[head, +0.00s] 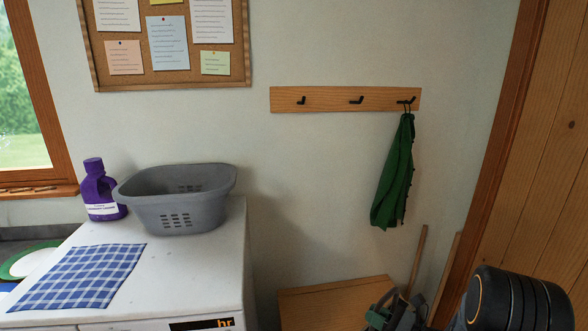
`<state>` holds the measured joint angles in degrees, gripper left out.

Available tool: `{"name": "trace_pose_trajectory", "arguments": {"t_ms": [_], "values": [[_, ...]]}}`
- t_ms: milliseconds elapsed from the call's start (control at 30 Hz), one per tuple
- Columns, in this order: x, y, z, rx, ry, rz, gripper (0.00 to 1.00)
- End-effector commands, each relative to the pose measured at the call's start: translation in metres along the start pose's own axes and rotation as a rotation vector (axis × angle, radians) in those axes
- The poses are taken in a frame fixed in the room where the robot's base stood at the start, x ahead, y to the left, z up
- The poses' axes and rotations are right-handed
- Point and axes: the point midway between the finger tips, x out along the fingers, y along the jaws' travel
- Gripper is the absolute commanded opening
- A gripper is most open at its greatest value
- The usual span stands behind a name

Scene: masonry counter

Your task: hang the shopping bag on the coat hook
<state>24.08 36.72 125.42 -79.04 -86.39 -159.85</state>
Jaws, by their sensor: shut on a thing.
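A wooden coat rack (330,99) on the wall carries three dark hooks. The left hook (301,100) and the middle hook (357,100) are bare. A dark green cloth item (393,175) hangs by a loop from the right hook (406,101). My gripper (386,312) is low at the bottom edge, below and apart from the rack. It is shut on what looks like the dark green strap of the shopping bag (375,318). The rest of the bag is out of frame or hidden.
A grey laundry basket (178,212) and a purple bottle (100,190) stand on the white machine (205,265) at left, behind a blue checked cloth (80,277). A wooden box (310,298) sits below the rack. A wooden door (540,150) is at right.

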Motion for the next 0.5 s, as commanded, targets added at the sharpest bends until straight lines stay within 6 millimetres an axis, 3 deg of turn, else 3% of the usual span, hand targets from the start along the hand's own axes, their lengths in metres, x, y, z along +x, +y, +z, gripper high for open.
{"name": "trace_pose_trajectory", "arguments": {"t_ms": [33,200,367,500], "values": [[0.0,0.0,0.015,-0.002,-0.002,0.0,0.0],[0.0,0.002,0.034,-0.003,-0.002,0.0,0.0],[0.006,0.016,0.05,-0.006,-0.004,-0.022,0.0],[0.012,0.03,0.075,-0.009,-0.005,-0.046,0.0]]}}
